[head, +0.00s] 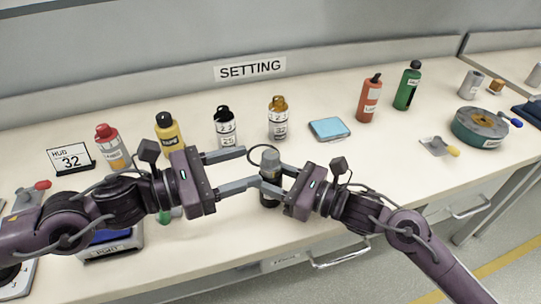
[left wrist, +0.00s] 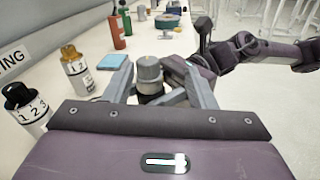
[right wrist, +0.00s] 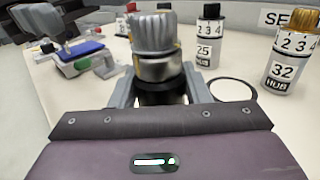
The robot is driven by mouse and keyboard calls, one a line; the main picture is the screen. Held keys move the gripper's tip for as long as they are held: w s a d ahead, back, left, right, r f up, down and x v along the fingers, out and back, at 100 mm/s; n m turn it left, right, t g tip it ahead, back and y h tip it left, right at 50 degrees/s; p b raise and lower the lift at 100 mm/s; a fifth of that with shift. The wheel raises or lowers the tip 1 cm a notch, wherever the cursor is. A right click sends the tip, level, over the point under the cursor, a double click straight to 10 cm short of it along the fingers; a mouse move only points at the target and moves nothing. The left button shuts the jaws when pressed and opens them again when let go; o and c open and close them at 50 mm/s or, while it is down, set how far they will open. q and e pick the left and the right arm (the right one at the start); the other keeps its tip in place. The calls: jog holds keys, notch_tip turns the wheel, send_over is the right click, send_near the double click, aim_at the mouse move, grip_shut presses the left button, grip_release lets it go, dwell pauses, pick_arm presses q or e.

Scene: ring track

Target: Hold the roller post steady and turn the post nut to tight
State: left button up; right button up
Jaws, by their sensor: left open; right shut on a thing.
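The roller post (head: 268,198) stands upright near the front of the bench, with a dark body. The grey ribbed post nut (head: 270,158) sits on its top, and shows clearly in the right wrist view (right wrist: 152,35). My right gripper (head: 279,178) is shut on the post below the nut, coming from the right. My left gripper (head: 251,167) is open to the left of the post, its fingers pointing at it. In the left wrist view the nut (left wrist: 149,68) appears between the spread fingers; I cannot tell whether they touch it.
A thin black ring (head: 252,147) lies behind the post. Labelled bottles, including a black one (head: 225,128) and an amber one (head: 278,118), stand behind, beside a blue pad (head: 329,128). A green round fixture (head: 479,128) is at the right.

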aim_at(263, 161)
pick_arm(q)
jog(key=s+a+f+n+t, duration=0.2)
jog(key=a+n+t, duration=0.1)
jog(key=a, duration=0.1)
jog(key=shift+y, duration=0.5)
jog(key=x, duration=1.1)
jog(key=shift+w+d+f, duration=0.1)
jog(key=shift+w+d, duration=0.1)
jog(key=shift+d, duration=0.1)
jog(key=c, duration=1)
jog(key=shift+o, duration=0.2)
